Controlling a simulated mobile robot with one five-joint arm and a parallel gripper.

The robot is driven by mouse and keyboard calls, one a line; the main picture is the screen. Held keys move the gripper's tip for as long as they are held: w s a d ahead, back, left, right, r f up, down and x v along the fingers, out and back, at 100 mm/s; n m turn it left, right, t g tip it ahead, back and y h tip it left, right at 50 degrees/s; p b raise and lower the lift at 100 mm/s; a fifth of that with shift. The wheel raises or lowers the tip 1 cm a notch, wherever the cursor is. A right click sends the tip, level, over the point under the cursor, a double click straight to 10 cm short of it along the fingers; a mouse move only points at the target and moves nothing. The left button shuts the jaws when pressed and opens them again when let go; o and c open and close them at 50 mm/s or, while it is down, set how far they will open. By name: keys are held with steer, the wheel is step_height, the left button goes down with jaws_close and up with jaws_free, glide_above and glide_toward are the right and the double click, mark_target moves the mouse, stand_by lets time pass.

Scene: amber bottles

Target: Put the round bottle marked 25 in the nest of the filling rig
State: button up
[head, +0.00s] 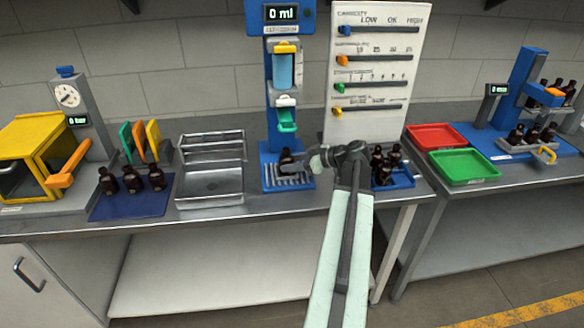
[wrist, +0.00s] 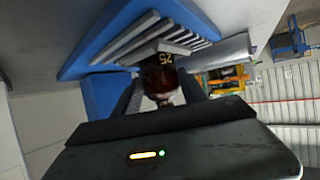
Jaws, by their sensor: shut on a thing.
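The filling rig (head: 268,130) is a tall blue stand with a 0 ml display and a slatted base (head: 288,184). My gripper (head: 304,163) reaches in from the right, shut on a dark amber bottle (head: 286,157) just above or on that base. In the wrist view the bottle (wrist: 158,80) sits between my two fingers (wrist: 160,95), with a dark label reading 25. The slatted base (wrist: 140,42) is right beside it there. I cannot tell whether the bottle touches the nest, which is mostly hidden.
A blue tray (head: 401,181) of several amber bottles stands right of the rig. A steel rack (head: 210,188) and a dark blue mat (head: 120,207) with 3 bottles are to the left. A slider board (head: 375,70) stands behind. Red (head: 436,135) and green trays (head: 464,167) are farther right.

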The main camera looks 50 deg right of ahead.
steer(key=o, duration=1.4)
steer(key=shift+r, duration=0.3)
steer(key=p+v, duration=0.5)
steer(key=v, duration=0.6)
steer(key=shift+s, duration=0.5)
